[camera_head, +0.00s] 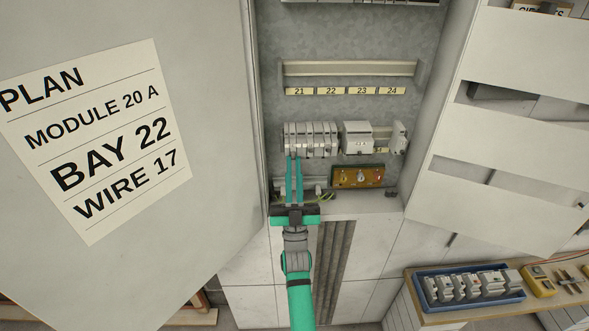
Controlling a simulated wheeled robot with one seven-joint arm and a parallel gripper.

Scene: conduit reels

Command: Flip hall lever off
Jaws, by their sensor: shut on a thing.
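A row of grey breaker modules (318,139) sits on a rail inside the open metal cabinet. My green gripper (295,158) reaches up from below, with its two long teal fingers at the lower front of the left modules. The fingers are close together and shut on a small part there, seemingly a breaker lever. The lever itself is hidden by the fingertips and too small to make out. No label reading "hall" can be read, and I cannot tell the lever's position.
An upper rail is empty above labels 21 to 24 (345,91). A wider module (357,137) stands right of the breakers, above a brown panel (358,176). The cabinet door (120,270) with a plan sheet (95,140) fills the left. A blue tray (420,293) of modules stands lower right.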

